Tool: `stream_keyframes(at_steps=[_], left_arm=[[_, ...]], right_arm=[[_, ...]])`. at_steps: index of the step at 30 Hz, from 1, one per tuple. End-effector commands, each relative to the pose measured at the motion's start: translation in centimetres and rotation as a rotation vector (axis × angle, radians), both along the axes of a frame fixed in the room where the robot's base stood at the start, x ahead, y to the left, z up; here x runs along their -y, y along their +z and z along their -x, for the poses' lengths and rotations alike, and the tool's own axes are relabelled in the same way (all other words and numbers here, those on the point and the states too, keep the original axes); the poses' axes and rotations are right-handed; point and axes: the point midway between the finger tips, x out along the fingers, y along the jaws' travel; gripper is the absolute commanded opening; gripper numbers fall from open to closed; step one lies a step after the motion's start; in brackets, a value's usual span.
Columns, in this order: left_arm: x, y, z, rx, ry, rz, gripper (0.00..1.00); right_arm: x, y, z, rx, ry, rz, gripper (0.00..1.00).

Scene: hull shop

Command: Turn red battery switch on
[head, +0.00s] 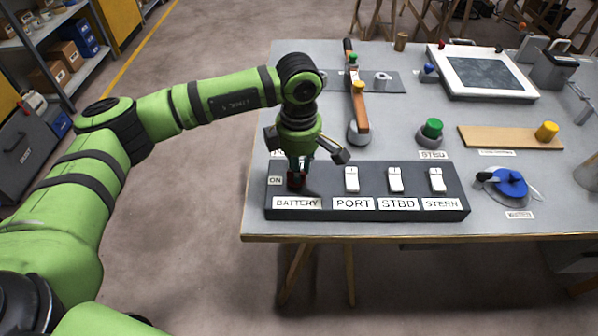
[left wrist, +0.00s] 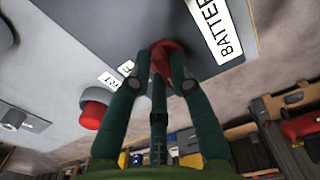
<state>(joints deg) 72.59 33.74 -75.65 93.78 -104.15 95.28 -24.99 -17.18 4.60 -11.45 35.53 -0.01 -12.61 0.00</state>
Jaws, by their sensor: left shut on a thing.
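The red battery switch (head: 292,179) is at the left end of the dark switch panel (head: 325,187), above the BATTERY label and beside the ON label. In the head view my left gripper (head: 297,180) points down over it and hides most of it. In the left wrist view the fingers of my left gripper (left wrist: 161,52) are closed on the red switch (left wrist: 174,62), right next to the BATTERY label. How far the switch is turned cannot be told. My right gripper is not in view.
White rocker switches (head: 352,180) labelled PORT, STBD and STERN stand to the right on the panel. Behind are a lever with an orange handle (head: 358,105) and a green button (head: 432,128). A blue rotary knob (head: 510,183) is right of the panel.

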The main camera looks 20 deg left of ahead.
Motion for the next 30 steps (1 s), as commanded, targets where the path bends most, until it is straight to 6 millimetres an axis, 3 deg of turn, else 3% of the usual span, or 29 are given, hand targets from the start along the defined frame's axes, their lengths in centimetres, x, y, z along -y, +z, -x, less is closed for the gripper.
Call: stream_keyframes(at_steps=[9, 26, 27, 28, 29, 30], left_arm=[[-0.11, -0.02, -0.11, 0.002, 0.136, 0.0, 0.0], [-0.13, 0.12, -0.12, 0.002, 0.169, 0.001, 0.0], [-0.13, 0.12, -0.13, 0.002, 0.169, 0.001, 0.25], [-0.12, 0.12, -0.14, 0.002, 0.169, 0.001, 0.37], [-0.12, 0.12, -0.14, 0.002, 0.168, 0.001, 0.45], [-0.12, 0.11, -0.13, 0.002, 0.168, 0.001, 0.45]], right_arm=[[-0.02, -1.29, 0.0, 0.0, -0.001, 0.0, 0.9], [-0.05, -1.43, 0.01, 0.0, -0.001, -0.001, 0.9], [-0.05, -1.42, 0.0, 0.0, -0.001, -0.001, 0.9], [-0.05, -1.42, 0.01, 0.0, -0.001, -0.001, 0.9], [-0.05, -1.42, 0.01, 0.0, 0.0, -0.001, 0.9], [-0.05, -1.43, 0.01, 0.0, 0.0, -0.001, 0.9]])
